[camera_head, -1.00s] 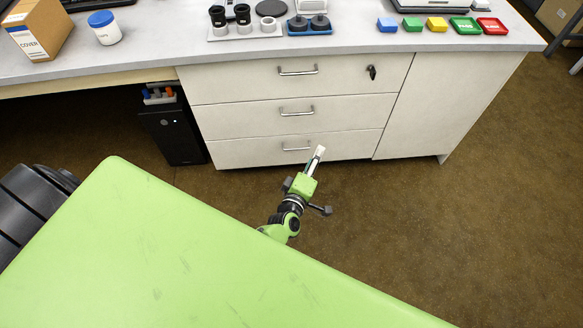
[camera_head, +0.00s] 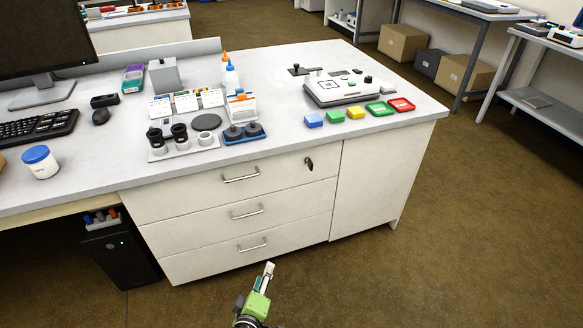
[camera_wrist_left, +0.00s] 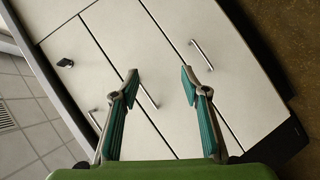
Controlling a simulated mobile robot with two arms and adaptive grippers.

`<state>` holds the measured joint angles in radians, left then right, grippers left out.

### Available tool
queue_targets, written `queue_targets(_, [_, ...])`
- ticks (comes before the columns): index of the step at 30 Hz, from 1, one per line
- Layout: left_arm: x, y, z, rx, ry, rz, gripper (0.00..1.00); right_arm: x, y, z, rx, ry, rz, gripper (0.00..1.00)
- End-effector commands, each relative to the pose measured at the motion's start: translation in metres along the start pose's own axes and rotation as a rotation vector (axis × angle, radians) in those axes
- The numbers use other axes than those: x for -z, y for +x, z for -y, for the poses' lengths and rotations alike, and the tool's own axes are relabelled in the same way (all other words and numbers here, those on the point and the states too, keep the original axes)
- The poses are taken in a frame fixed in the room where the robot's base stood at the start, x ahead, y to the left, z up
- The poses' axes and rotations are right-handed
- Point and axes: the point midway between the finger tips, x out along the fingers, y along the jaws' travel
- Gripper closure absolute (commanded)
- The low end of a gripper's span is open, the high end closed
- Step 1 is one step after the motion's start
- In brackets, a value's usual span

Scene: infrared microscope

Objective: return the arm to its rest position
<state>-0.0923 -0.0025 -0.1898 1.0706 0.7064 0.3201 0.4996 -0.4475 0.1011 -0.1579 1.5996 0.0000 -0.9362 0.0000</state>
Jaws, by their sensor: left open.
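My left gripper (camera_head: 267,272) shows at the bottom of the head view, low in front of the bench's drawers and apart from them. In the left wrist view the gripper (camera_wrist_left: 160,82) is open, with its two teal-padded fingers spread and nothing between them. Behind the fingers, that view shows the pale drawer fronts (camera_wrist_left: 130,40) with their metal handles, tilted in the picture. Most of my left arm is below the head view's edge. My right gripper is not in view.
The bench top (camera_head: 290,135) carries a microscope unit (camera_head: 340,90), coloured trays (camera_head: 380,108), a white jar (camera_head: 40,162) and a keyboard (camera_head: 38,128). A black computer tower (camera_head: 122,256) stands under the bench. The floor (camera_head: 400,280) at the right is clear.

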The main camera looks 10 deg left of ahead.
Motion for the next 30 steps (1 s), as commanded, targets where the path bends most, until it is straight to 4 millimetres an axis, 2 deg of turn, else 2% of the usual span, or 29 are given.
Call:
queue_targets(5, [-0.005,-0.007,0.007,0.021,0.039,0.025,0.58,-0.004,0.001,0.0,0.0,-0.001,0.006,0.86])
queue_targets(8, [-0.02,-0.026,0.031,0.08,0.151,0.099,0.58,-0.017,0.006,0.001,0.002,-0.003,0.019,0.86])
queue_targets(10, [-0.035,-0.05,0.059,0.142,0.273,0.187,0.58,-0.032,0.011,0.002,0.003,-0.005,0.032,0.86])
queue_targets(14, [-0.061,-0.115,0.125,0.267,0.542,0.398,0.58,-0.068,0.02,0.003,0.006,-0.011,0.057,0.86])
queue_targets(15, [-0.067,-0.138,0.145,0.302,0.621,0.466,0.58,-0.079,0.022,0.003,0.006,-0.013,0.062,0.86])
queue_targets(17, [-0.073,-0.175,0.174,0.35,0.731,0.57,0.58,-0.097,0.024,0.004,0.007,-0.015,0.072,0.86])
queue_targets(18, [-0.075,-0.2,0.192,0.38,0.8,0.639,0.58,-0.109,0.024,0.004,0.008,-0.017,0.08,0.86])
queue_targets(21, [-0.075,-0.26,0.23,0.44,0.954,0.802,0.58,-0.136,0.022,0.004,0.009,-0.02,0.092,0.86])
queue_targets(25, [-0.068,-0.323,0.265,0.491,1.099,0.973,0.58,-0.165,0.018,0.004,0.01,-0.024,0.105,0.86])
queue_targets(27, [-0.065,-0.347,0.276,0.506,1.149,1.036,0.58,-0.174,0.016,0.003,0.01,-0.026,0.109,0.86])
queue_targets(30, [-0.061,-0.366,0.286,0.518,1.19,1.09,0.58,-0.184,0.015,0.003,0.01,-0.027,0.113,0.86])
